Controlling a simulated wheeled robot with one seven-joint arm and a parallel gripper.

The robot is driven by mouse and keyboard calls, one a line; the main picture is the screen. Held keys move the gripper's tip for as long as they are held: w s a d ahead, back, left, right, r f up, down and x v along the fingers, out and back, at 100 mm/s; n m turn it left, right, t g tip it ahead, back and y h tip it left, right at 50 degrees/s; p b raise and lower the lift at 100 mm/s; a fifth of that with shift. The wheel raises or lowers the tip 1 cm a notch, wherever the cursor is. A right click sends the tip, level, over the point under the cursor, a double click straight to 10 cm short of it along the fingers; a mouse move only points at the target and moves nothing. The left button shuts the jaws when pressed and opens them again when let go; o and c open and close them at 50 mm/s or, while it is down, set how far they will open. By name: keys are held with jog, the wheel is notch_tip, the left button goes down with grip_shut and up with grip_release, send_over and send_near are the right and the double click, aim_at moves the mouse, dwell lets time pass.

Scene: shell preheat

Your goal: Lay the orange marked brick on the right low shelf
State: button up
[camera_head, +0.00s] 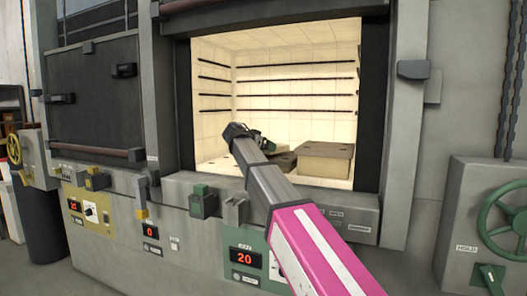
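My arm reaches from the bottom right into the open, lit furnace chamber. My gripper (262,142) is at its far end, inside the opening. It is small and dark, and I cannot tell whether its fingers are open or shut or hold anything. A low tan block (325,160) with a flat top stands on the chamber floor at the right; it may be the right low shelf. A darker, lower slab (283,161) lies left of it, close to my gripper and partly hidden by my arm. I can make out no orange mark on any brick.
Dark rods line the pale chamber walls (300,60). The furnace sill (350,205) runs below the opening, and a dark frame (373,100) bounds its right side. A closed dark door (95,90) is at left. A green handwheel (505,220) is at right. A display (247,262) reads 20.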

jog(key=shift+f, duration=0.8)
jog(key=o, duration=0.8)
jog(key=v, duration=1.2)
jog(key=shift+r, duration=0.1)
